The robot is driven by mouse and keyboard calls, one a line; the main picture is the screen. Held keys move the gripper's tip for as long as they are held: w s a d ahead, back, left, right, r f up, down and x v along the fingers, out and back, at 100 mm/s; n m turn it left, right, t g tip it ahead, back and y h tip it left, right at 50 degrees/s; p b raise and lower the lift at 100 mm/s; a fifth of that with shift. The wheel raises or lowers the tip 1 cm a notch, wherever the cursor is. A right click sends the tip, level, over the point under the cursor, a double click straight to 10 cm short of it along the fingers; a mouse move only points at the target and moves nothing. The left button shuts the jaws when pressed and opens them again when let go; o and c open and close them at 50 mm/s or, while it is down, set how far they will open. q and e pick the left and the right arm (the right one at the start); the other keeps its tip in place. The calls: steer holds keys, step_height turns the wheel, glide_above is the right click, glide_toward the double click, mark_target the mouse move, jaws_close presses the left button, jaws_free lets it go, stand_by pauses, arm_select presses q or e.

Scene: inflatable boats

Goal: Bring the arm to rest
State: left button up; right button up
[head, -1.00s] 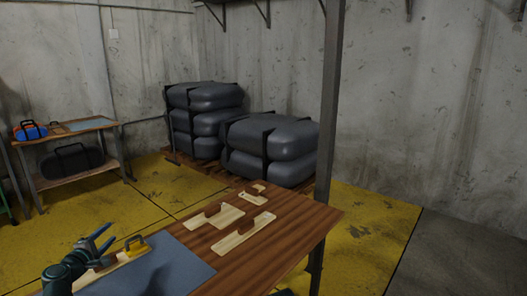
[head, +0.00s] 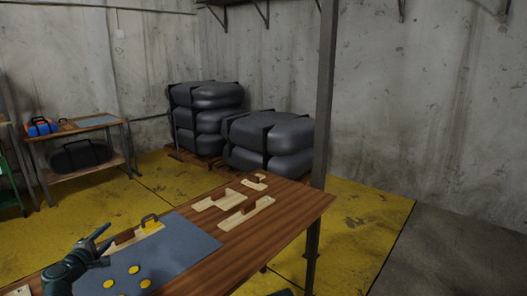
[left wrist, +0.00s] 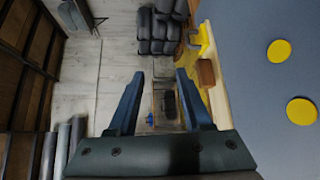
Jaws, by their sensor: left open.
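The left arm shows only in part.
Grey boat bundles (head: 270,130) stand behind. A post (head: 325,90) rises beside the bench.

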arm_select(q)
steer(key=s+d+f+m+g+h+p, duration=0.1)
steer(key=d+f+m+g+h, duration=0.2)
steer(key=d, duration=0.7)
steer(key=s+d+f+m+g+h+p, duration=0.15)
steer(key=d+m, duration=0.35)
steer(key=d, duration=0.6)
steer(key=s+d+f+m+g+h+p, duration=0.2)
steer(key=d+m+g, duration=0.2)
steer(key=d, duration=0.6)
steer(key=s+d+f+m+g+y+p, duration=0.1)
steer(key=s+d+f+m+g, duration=0.15)
steer(key=s+d, duration=0.3)
steer(key=s+d+f+m+g+y+p, duration=0.1)
steer(key=s+d+f+m+g, duration=0.1)
steer(key=s+d+m+g, duration=0.25)
steer(key=s+d+m+y+p, duration=0.1)
steer(key=s+m+y, duration=0.1)
steer(key=s, duration=0.4)
steer(key=s+d+m+g+y+p, duration=0.1)
steer(key=s+d+m+y, duration=0.1)
steer(key=s+y, duration=0.2)
steer(key=shift+s+r, duration=0.3)
steer(key=shift+s, duration=0.9)
arm_select(e)
step_height(320, 180, up, 9)
steer(key=shift+s+f, duration=0.15)
steer(key=shift+s, duration=0.1)
